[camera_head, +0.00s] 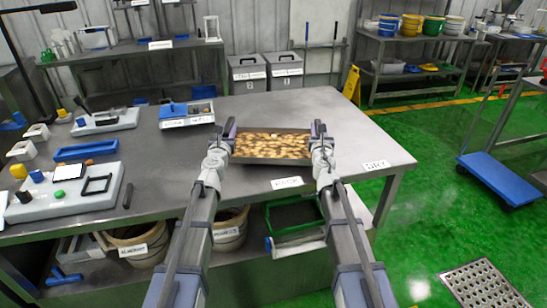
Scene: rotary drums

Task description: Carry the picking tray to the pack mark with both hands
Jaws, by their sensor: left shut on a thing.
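The picking tray (270,161) is a shallow dark tray filled with many small brown-gold pieces. It is at the middle of the grey table's front half. My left gripper (230,130) is shut on its left side. My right gripper (318,131) is at its right side, but its fingers are too small to show whether they are closed. The tray looks level; whether it touches the table I cannot tell. A white label (375,165) lies to the right near the table's right edge, and another label (287,183) is at the front edge; their print is hard to read.
The grey table (340,115) is clear behind and right of the tray. A blue-and-white box (187,114), a blue tray (86,150) and white devices (65,194) stand on its left. Bins sit on the shelf below. A blue cart (500,180) is at the right.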

